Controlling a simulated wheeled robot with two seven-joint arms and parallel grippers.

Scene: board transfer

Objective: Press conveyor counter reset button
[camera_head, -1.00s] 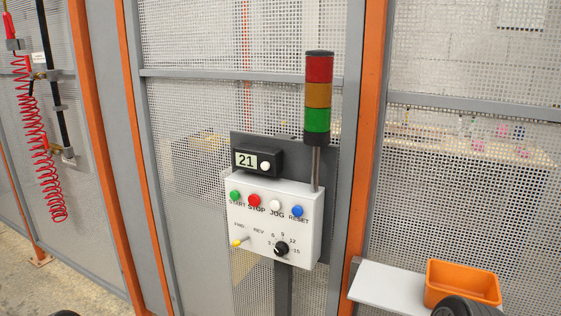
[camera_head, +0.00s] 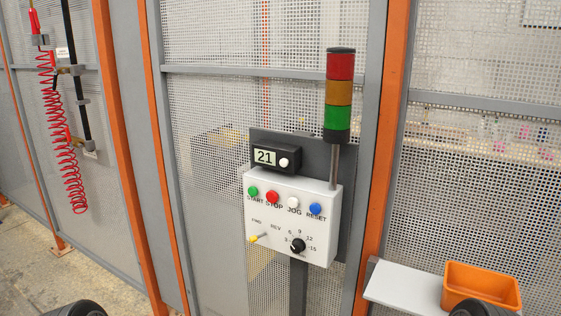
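The counter (camera_head: 275,155) is a small black box with a display reading 21, mounted on a dark plate above the control box. Its round white button (camera_head: 284,163) sits right of the display. The white control box (camera_head: 291,222) below has green START, red STOP, white JOG and blue RESET (camera_head: 315,209) buttons, a yellow-tipped FWD/REV lever and a black dial. Nothing touches the buttons. My grippers do not show; only dark rounded parts, probably of my arms, show at the bottom left and bottom right edges.
A red, amber and green stack light (camera_head: 339,95) stands on a pole at the box's right. An orange bin (camera_head: 482,287) sits on a white shelf (camera_head: 405,288) at lower right. A red coiled hose (camera_head: 62,150) hangs at left. Mesh fence panels with orange posts stand behind.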

